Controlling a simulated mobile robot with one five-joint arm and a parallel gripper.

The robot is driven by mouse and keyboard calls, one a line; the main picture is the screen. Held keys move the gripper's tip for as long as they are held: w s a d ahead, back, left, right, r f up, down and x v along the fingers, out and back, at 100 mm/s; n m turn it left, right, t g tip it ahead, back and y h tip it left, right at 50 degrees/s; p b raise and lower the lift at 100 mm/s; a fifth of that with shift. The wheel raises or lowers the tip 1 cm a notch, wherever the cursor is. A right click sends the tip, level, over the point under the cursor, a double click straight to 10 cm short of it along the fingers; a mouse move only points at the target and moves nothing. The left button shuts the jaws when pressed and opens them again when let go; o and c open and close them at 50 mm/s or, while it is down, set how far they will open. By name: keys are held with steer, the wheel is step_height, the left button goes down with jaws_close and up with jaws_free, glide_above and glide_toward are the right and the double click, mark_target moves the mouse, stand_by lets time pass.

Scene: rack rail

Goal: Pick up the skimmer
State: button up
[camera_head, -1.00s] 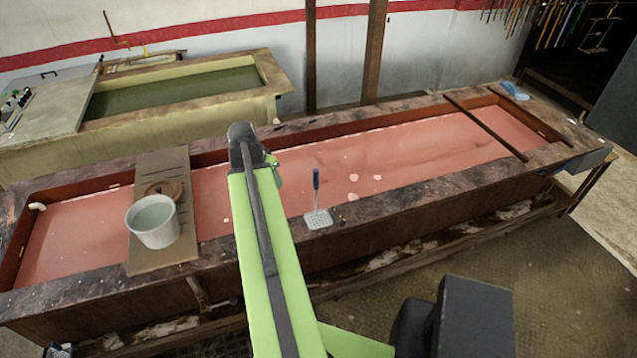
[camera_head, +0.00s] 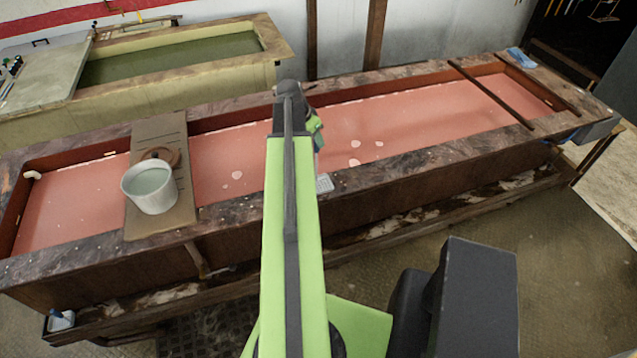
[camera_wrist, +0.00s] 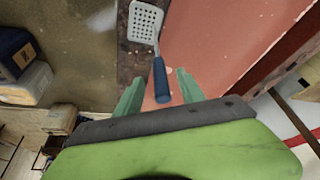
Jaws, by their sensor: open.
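The skimmer (camera_wrist: 147,25) has a white perforated square head and a dark blue handle. In the wrist view its head lies over the dark trough rim and its handle (camera_wrist: 161,80) points towards my gripper (camera_wrist: 156,85). The handle's end appears between the two green fingers, which are apart; I cannot tell how far below them it is. In the head view only the skimmer's head (camera_head: 324,183) shows clearly on the near rim, with the handle hidden behind my arm. My gripper (camera_head: 314,128) is partly hidden there too.
The long trough (camera_head: 400,190) holds pink liquid. A board (camera_head: 170,215) across its left part bears a white bucket (camera_head: 149,188) and a brown round lid (camera_head: 160,155). A dark bar (camera_head: 490,93) crosses the right part.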

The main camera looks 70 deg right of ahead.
steer(key=shift+s+d+f, duration=0.15)
steer(key=shift+d+f, duration=0.1)
steer(key=shift+f, duration=0.4)
steer(key=b+x, duration=0.5)
steer(key=x, duration=0.1)
steer(key=shift+b, duration=0.3)
steer(key=shift+r, duration=0.2)
jaws_close()
